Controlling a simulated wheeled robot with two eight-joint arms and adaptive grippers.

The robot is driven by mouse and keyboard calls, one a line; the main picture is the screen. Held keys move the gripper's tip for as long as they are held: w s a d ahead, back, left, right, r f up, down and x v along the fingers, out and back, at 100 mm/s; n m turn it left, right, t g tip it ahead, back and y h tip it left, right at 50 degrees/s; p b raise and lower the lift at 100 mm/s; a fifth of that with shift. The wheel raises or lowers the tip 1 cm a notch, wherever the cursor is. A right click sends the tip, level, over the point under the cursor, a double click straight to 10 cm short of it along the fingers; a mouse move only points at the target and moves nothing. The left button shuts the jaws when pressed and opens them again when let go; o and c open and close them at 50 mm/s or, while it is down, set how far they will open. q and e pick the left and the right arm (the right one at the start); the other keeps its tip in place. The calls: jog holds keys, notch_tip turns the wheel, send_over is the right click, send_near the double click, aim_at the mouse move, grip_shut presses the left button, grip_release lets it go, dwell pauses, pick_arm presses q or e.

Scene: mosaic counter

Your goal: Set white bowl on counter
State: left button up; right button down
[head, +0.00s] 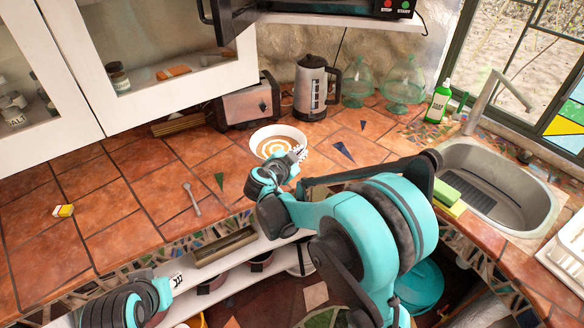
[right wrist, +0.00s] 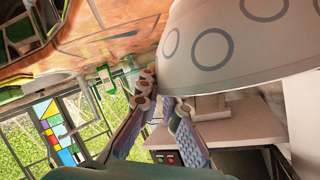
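The white bowl (head: 260,137) has an orange swirl inside and is near the back of the tiled counter (head: 150,190), in front of the toaster. In the right wrist view, its white outside with grey rings (right wrist: 240,35) fills the upper right. My right gripper (head: 298,153) is at the bowl's right rim; in the right wrist view its fingers (right wrist: 166,98) close on the rim. I cannot tell whether the bowl's base touches the counter. My left gripper (head: 176,280) is low at the left, by the counter's front edge; its finger opening is unclear.
A toaster (head: 250,102) and kettle (head: 311,88) stand behind the bowl. Glass jars (head: 405,82), a green soap bottle (head: 438,102) and the sink (head: 500,180) are to the right. A spoon (head: 192,199) lies left of the bowl; the left counter is mostly clear.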

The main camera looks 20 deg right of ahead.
jog(key=shift+w+a+f+b, duration=0.3)
jog(key=shift+w+a+f, duration=0.45)
jog(key=shift+w+a, duration=0.15)
notch_tip(320, 180, down, 4)
jog(key=shift+w+f+b, duration=0.1)
jog(key=shift+b, duration=0.9)
jog(key=c, duration=2.1)
grip_release()
jog(key=o, duration=0.4)
